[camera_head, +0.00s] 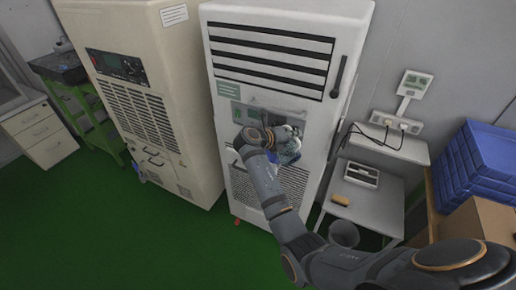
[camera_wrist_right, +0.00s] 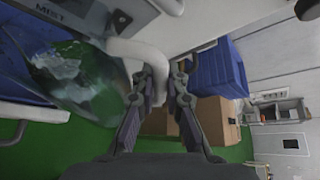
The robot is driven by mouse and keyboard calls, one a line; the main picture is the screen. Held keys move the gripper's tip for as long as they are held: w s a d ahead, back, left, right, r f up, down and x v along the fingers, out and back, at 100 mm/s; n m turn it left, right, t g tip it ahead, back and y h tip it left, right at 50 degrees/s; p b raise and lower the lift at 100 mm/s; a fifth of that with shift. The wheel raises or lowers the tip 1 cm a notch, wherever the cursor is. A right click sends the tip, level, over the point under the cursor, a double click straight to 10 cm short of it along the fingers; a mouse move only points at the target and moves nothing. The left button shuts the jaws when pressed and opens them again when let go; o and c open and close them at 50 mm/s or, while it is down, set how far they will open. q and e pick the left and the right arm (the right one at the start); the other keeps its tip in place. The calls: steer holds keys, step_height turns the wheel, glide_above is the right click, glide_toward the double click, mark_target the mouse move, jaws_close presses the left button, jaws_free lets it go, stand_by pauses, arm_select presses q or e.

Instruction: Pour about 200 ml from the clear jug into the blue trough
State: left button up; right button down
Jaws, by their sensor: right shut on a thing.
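My right gripper (camera_head: 278,136) is in front of the open bay in the white cabinet. In the right wrist view my right gripper (camera_wrist_right: 160,78) is shut on the pale curved handle of the clear jug (camera_wrist_right: 75,75). The jug also shows in the head view (camera_head: 291,149), partly behind the gripper. It looks tilted in the wrist view, though that camera is itself turned. I cannot tell its liquid level or whether liquid runs out. Part of the blue trough (camera_wrist_right: 14,87) shows at the wrist view's left edge, behind the jug. My left gripper is not in view.
The white cabinet (camera_head: 285,30) stands beside a beige cabinet (camera_head: 140,60). To the right are a small grey table (camera_head: 362,203), a bin (camera_head: 344,233), blue crates (camera_head: 480,165) and a cardboard box (camera_head: 490,222). Green floor (camera_head: 130,240) is clear at front left.

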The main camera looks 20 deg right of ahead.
steer(key=shift+w+r+n, duration=0.1)
steer(key=shift+w+n, duration=0.3)
steer(key=shift+w, duration=0.1)
stand_by(0.5)
steer(key=shift+w+a+f+n+g+h, duration=0.35)
steer(key=shift+w+f+n+g+h, duration=0.25)
steer(key=shift+w+f+n, duration=0.1)
stand_by(1.0)
steer(key=shift+w+a+n, duration=0.25)
steer(key=shift+w+n, duration=0.05)
steer(key=shift+w, duration=0.1)
stand_by(2.1)
steer(key=shift+s+d+r+m+y, duration=0.2)
steer(key=shift+s+m, duration=0.1)
steer(key=shift+s, duration=0.1)
steer(key=shift+s+d+r+m+y, duration=0.1)
steer(key=shift+s+d+r+m, duration=0.1)
steer(key=shift+s+m, duration=0.15)
steer(key=shift+s+d+r+m+t, duration=0.15)
steer(key=shift+s+r+m+t, duration=0.1)
steer(key=shift+s+r+t, duration=0.2)
steer(key=shift+s+d+f+m+t+y, duration=0.15)
steer(key=shift+s+d+m+t+y, duration=0.1)
steer(key=shift+s+m+t+y, duration=0.25)
stand_by(0.9)
